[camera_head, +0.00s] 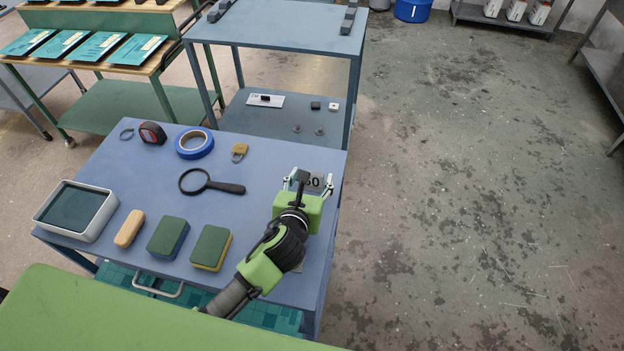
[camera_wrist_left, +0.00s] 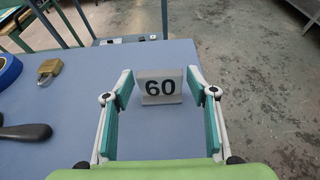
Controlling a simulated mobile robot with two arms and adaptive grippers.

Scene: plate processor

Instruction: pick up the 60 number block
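The 60 number block (camera_wrist_left: 160,87) is a small white sign with black digits, standing upright on the blue table (camera_head: 268,150) near its right edge. In the head view the block (camera_head: 316,182) is partly hidden by my gripper. My left gripper (camera_wrist_left: 160,98) is open, with a teal-padded finger on each side of the block. The block stands between the fingertips, with a gap visible on each side. In the head view my left gripper (camera_head: 309,183) reaches over the right part of the table. My right gripper is not in view.
A magnifying glass (camera_head: 212,184), padlock (camera_head: 239,152), blue tape roll (camera_head: 194,143) and tape measure (camera_head: 152,133) lie left of the gripper. Sponges (camera_head: 210,247), a tan block (camera_head: 129,228) and a grey-rimmed tray (camera_head: 76,210) sit nearer the front. Another table (camera_head: 285,25) stands behind.

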